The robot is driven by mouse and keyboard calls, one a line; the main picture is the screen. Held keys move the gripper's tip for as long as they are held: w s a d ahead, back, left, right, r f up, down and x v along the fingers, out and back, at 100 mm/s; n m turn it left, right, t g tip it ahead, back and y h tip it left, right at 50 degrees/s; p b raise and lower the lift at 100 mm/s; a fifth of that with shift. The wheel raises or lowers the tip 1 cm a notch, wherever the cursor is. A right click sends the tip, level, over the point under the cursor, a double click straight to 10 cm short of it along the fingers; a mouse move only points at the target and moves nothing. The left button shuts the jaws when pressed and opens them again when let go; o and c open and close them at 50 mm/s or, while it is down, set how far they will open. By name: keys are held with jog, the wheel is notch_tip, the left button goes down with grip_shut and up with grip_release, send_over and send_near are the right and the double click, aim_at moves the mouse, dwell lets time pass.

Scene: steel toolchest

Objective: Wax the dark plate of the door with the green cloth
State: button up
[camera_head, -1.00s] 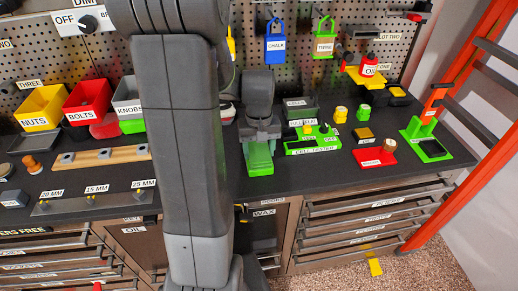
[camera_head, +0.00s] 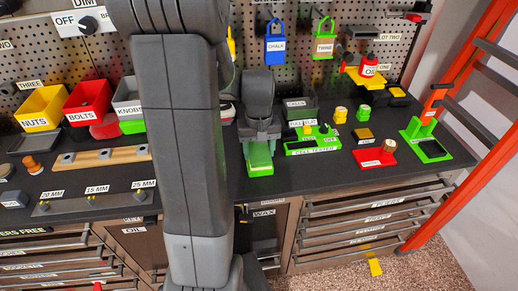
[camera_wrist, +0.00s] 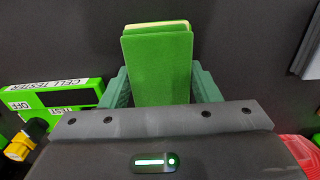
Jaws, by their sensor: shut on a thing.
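My gripper (camera_head: 260,138) points down over the dark bench top, just right of my arm in the head view. It is shut on the green cloth (camera_head: 260,160), which looks like a flat, folded pad. In the wrist view the cloth (camera_wrist: 157,65) stands out between the two green fingers, with a paler edge at its far end. I cannot tell whether it touches the bench. Below the bench front, the door (camera_head: 284,222) bears a WAX label (camera_head: 264,212). Its dark plate (camera_head: 264,232) shows under the label, partly hidden by my arm.
The green cell tester (camera_head: 312,145) stands close right of my gripper, and left of it in the wrist view. A red tray (camera_head: 374,158) and a green stand (camera_head: 432,150) are farther right. Drawers (camera_head: 370,215) adjoin the door. An orange ladder (camera_head: 460,120) leans at right.

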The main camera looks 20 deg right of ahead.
aim_at(259, 151)
jog(key=shift+r+p, duration=2.45)
jog(key=shift+r, duration=1)
jog(key=shift+f, duration=0.1)
